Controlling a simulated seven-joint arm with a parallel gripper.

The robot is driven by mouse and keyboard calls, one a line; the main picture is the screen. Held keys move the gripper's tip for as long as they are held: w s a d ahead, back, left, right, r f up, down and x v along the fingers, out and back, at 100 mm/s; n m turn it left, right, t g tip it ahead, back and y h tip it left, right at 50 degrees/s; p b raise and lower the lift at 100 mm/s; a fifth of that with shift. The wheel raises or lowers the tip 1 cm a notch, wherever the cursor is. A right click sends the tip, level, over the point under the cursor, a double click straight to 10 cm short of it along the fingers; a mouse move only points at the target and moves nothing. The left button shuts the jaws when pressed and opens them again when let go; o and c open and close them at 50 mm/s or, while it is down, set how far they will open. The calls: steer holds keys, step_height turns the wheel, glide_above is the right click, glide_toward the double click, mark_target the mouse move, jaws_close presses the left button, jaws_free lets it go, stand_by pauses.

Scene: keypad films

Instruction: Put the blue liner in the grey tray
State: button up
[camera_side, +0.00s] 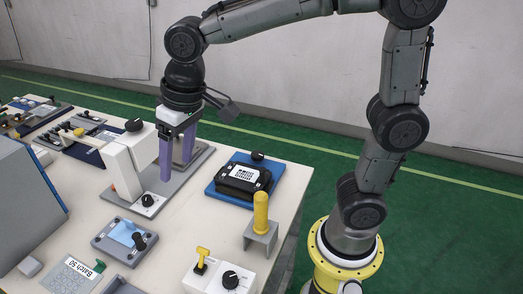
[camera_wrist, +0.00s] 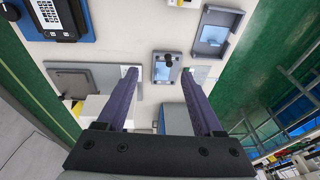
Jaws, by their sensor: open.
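A light blue panel, which looks like the blue liner (camera_side: 121,232), lies on a grey base with a black knob at its corner. It also shows in the wrist view (camera_wrist: 162,73), between my fingers. A grey tray (camera_wrist: 205,49) with a pale blue interior shows at the upper right of the wrist view. In the side view only its edge (camera_side: 118,288) shows at the bottom. My gripper (camera_side: 174,162) has two purple fingers, apart and empty. It hangs over the grey plate beside the white block, behind the liner in the side view.
A white block (camera_side: 122,172) stands on a grey plate (camera_side: 190,165) close to my fingers. A black keypad device (camera_side: 243,180) sits on a blue plate. A yellow post (camera_side: 260,212) and white switch box (camera_side: 228,279) stand in front. A grey-blue cabinet (camera_side: 25,215) stands left.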

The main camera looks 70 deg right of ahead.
steer(key=s+d+f+t, duration=0.1)
steer(key=s+d, duration=0.5)
steer(key=s, duration=0.2)
steer(key=s+d+t+h, duration=0.1)
steer(key=s+d+t, duration=0.1)
steer(key=s+d, duration=0.3)
steer(key=s, duration=0.3)
steer(key=shift+s+d+f, duration=0.25)
steer(key=shift+d+f, duration=0.1)
steer(key=shift+o, duration=0.4)
stand_by(0.3)
